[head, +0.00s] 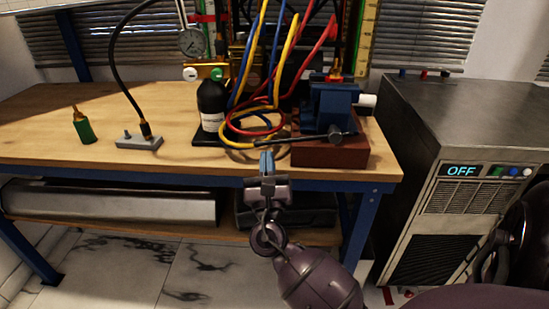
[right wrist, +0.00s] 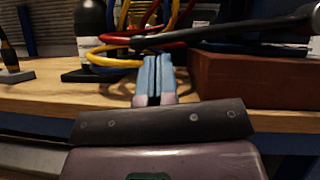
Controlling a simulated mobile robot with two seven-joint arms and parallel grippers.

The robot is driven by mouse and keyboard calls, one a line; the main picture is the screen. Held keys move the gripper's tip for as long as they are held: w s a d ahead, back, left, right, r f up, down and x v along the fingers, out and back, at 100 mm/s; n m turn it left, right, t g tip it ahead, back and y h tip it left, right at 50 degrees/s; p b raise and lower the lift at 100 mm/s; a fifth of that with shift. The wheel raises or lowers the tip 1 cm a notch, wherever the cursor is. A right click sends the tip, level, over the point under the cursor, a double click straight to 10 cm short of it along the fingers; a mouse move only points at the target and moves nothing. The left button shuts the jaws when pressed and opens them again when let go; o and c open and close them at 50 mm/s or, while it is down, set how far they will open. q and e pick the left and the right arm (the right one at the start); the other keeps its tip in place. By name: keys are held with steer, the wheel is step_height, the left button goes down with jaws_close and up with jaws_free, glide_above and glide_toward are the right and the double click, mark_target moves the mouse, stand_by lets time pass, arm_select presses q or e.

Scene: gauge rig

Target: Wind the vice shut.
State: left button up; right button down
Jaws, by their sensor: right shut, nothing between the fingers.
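The blue vice (head: 332,105) is fixed on a reddish-brown block (head: 328,156) at the right end of the workbench. Its dark handle bar (head: 300,140) sticks out to the left from a round hub at the vice's front. My right gripper (head: 267,158) is shut and empty at the bench's front edge, just below the bar. In the right wrist view its blue fingers (right wrist: 154,72) are pressed together. The bar (right wrist: 215,34) passes above and beyond the fingertips there, with a visible gap. The vice's jaw gap is not clear. My left gripper is out of view.
Coiled red, yellow and blue hoses (head: 256,120) lie left of the vice near the bar. A black bottle (head: 211,103), a grey block with a cable (head: 139,142) and a green fitting (head: 84,127) stand further left. A grey machine reading OFF (head: 458,170) stands right.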

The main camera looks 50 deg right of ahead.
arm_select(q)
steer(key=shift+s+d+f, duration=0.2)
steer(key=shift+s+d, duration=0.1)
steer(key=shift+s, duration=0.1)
arm_select(e)
steer(key=shift+w+r, duration=0.1)
steer(key=shift+r, duration=0.3)
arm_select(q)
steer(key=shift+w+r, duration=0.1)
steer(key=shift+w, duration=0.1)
arm_select(e)
steer(key=shift+r, duration=0.1)
arm_select(q)
steer(key=p, duration=0.2)
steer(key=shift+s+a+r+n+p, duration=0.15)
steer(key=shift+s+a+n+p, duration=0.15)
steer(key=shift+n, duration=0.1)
arm_select(e)
step_height(320, 180, up, 8)
steer(key=m+g+h, duration=0.5)
steer(key=m+g, duration=0.2)
steer(key=m, duration=0.4)
steer(key=shift+w+a+m, duration=0.2)
steer(key=shift+m, duration=0.2)
steer(key=shift+r, duration=0.1)
